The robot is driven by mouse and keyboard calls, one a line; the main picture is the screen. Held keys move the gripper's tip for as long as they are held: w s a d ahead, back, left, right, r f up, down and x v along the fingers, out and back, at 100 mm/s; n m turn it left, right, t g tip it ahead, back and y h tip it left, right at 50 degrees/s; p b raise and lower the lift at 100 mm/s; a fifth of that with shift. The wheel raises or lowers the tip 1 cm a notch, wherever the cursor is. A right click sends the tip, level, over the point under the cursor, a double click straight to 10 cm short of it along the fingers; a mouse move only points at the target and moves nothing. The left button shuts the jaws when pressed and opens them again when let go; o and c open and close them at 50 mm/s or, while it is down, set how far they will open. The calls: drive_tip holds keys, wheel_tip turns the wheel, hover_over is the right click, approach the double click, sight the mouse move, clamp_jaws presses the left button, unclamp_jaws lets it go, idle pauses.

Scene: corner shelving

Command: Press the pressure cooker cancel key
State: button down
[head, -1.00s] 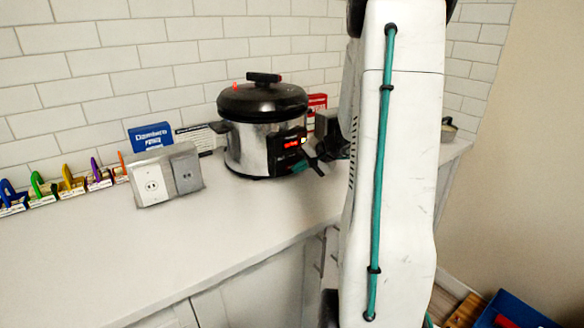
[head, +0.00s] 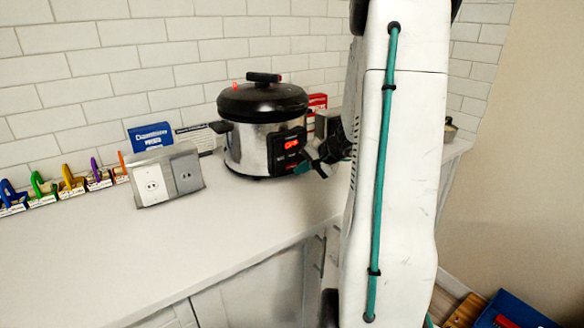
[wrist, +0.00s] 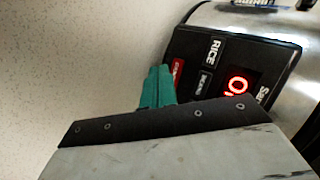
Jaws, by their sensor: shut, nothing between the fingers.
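The pressure cooker (head: 250,140) stands on the counter, silver with a black lid and a black front panel. Its panel and steel side also show in the wrist view (wrist: 225,55). The red display (wrist: 236,85) is lit, partly hidden by my gripper's body. A red key (wrist: 177,70), which looks like the cancel key, sits at the panel's edge beside the RICE key (wrist: 213,48). My gripper (wrist: 157,88) is shut and empty, its teal fingertips right beside the red key. I cannot tell whether they touch it. In the head view the gripper (head: 303,166) is at the panel's lower right.
A grey outlet box (head: 165,175) stands left of the cooker, with a blue box (head: 150,137) behind it. Several coloured clips (head: 72,180) line the wall at far left. A red box (head: 317,102) is behind the cooker. The front counter (head: 220,225) is clear.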

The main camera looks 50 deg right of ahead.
drive_tip(key=shift+s, duration=0.1)
drive_tip(key=shift+s+a, duration=0.2)
drive_tip(key=shift+s, duration=0.6)
drive_tip(key=shift+s+a, duration=0.2)
drive_tip(key=shift+s, duration=0.55)
drive_tip(key=shift+s+a, duration=0.2)
drive_tip(key=shift+s, duration=0.6)
drive_tip(key=a, duration=0.2)
drive_tip(key=s+a+g+y, duration=0.1)
drive_tip(key=s+a+y, duration=0.1)
drive_tip(key=a, duration=0.1)
drive_tip(key=shift+s+a+f+g, duration=0.1)
drive_tip(key=shift+s+a+g, duration=0.1)
drive_tip(key=shift+a+g, duration=0.15)
drive_tip(key=s+a+r+n+g+h, duration=0.1)
drive_tip(key=s+a+r+n, duration=0.3)
drive_tip(key=a, duration=0.5)
drive_tip(key=s+a+r+n+g+h, duration=0.1)
drive_tip(key=s+a+r+n+g, duration=0.2)
drive_tip(key=a, duration=0.7)
drive_tip(key=s+a+r+n+g+h, duration=0.1)
drive_tip(key=s+a+r+n, duration=0.4)
drive_tip(key=a, duration=0.5)
drive_tip(key=s+n+g, duration=0.1)
drive_tip(key=s, duration=0.1)
drive_tip(key=shift+s+r+n+h, duration=0.15)
drive_tip(key=shift+s+n+h, duration=0.15)
drive_tip(key=shift+s+h, duration=0.1)
